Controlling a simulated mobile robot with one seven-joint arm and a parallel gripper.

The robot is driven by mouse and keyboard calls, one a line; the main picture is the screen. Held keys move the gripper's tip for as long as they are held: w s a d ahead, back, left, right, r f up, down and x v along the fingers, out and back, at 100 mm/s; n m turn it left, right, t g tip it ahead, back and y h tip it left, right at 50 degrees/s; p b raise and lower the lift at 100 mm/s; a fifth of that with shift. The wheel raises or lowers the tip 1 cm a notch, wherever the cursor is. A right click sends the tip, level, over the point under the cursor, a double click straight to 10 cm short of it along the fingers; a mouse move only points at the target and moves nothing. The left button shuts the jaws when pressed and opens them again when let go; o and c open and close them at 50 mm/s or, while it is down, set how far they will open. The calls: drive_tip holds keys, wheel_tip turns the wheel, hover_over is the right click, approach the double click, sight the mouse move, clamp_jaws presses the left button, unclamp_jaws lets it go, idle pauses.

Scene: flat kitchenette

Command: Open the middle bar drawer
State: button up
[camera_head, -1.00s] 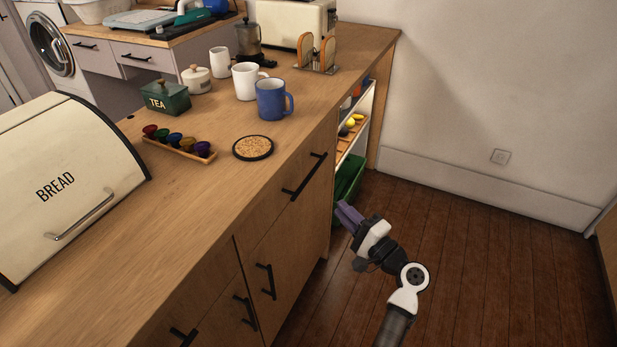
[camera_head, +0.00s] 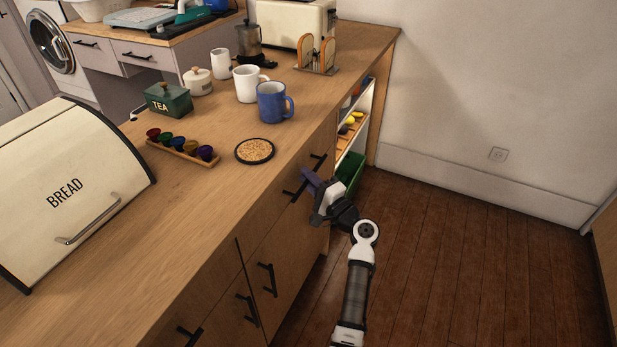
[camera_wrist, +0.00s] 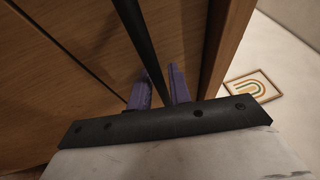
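A wooden drawer front (camera_head: 276,217) with a long black bar handle (camera_head: 318,162) is at the right end of the counter's front in the head view. It looks flush with the fronts beside it. My gripper (camera_head: 309,183) is at this handle and covers its middle part. In the wrist view the black handle (camera_wrist: 137,28) runs between the two purple fingers of my gripper (camera_wrist: 160,82). The fingers stand apart, with a small gap beside the bar, so they look open around it. Whether either finger touches the bar is hard to tell.
Below and left are cupboard fronts with black handles (camera_head: 267,280) and another handle (camera_head: 190,338). A blue mug (camera_head: 271,102) and a cork coaster (camera_head: 254,151) stand on the counter above. A green bin (camera_head: 350,170) is beside the open shelf. The wooden floor (camera_head: 440,270) is clear.

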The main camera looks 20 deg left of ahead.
clamp_jaws()
drive_tip(key=shift+d, duration=0.1)
drive_tip(key=s+d+b, duration=0.2)
drive_tip(key=d, duration=1.1)
drive_tip(key=s+d+b, duration=0.2)
drive_tip(key=s+d, duration=0.1)
drive_tip(key=d, duration=1)
drive_tip(key=shift+s+d, duration=0.15)
drive_tip(key=shift+d, duration=0.05)
unclamp_jaws()
drive_tip(key=b+v, duration=0.2)
drive_tip(key=v, duration=1.1)
drive_tip(key=shift+s+d+b, duration=0.15)
drive_tip(key=shift+d+b, duration=0.2)
